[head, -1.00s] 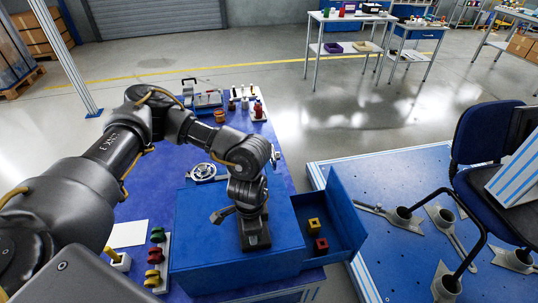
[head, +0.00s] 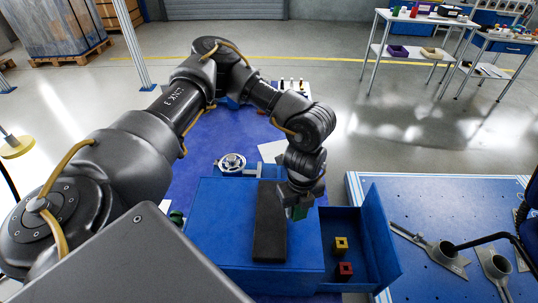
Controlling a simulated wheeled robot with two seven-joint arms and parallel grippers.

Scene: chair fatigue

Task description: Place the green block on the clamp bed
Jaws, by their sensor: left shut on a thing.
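My left gripper (head: 301,203) is shut on the green block (head: 299,212) and holds it near the right edge of the blue box's top, beside the open drawer. The fingers hide part of the block. I cannot make out the clamp bed for certain; my left arm covers much of the table's far end. My right gripper is not in view.
The blue box (head: 225,222) has a long black bar (head: 269,222) on top. Its open drawer (head: 372,235) holds a yellow block (head: 341,244) and a red block (head: 344,270). A metal handwheel (head: 232,163) stands behind the box. A blue platform (head: 440,200) lies to the right.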

